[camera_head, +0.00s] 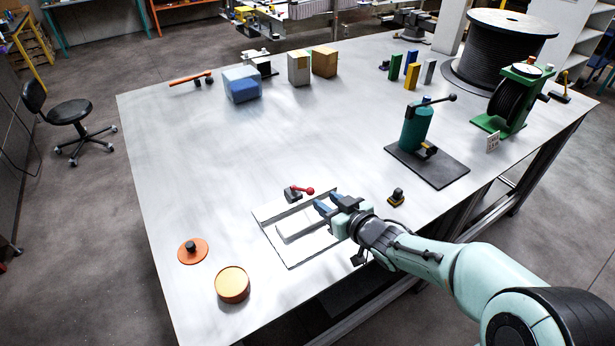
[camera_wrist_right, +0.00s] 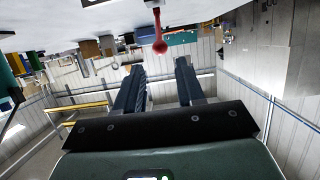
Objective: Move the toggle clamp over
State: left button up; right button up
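The toggle clamp (camera_head: 294,194), a small dark body with a red-tipped handle, sits on the table just beyond the far edge of a white tray-like plate. Its red handle (camera_wrist_right: 159,45) shows in the right wrist view, ahead of my fingers and roughly midway between them. My right gripper (camera_head: 328,202) is over the plate's right part, to the right of the clamp and apart from it. Its two blue fingers (camera_wrist_right: 158,80) are spread with nothing between them. My left gripper is not in view.
The white plate (camera_head: 289,257) lies near the table's front edge. An orange disc (camera_head: 190,257) and an orange round tin (camera_head: 232,285) are to the left. A green cylinder (camera_head: 415,128) on a dark base stands right. The table's middle is clear.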

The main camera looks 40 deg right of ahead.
aim_at(312, 192)
jog(key=x, duration=0.2)
jog(key=b+x, duration=0.1)
jog(key=x, duration=0.1)
jog(key=b+x, duration=0.1)
jog(key=x, duration=0.1)
jog(key=shift+w+f, duration=0.1)
jog(key=shift+f, duration=0.3)
jog(key=shift+w, duration=0.25)
jog(key=shift+c, duration=0.9)
jog(key=shift+r, duration=0.15)
jog(key=c, duration=0.4)
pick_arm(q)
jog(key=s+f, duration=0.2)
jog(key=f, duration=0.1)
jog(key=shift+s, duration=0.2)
pick_arm(e)
jog(key=shift+w+r, duration=0.1)
jog(key=shift+r, duration=0.05)
jog(key=shift+w+d+r+p, duration=0.2)
jog(key=shift+w+r+p, duration=0.5)
jog(key=shift+w+r, duration=0.45)
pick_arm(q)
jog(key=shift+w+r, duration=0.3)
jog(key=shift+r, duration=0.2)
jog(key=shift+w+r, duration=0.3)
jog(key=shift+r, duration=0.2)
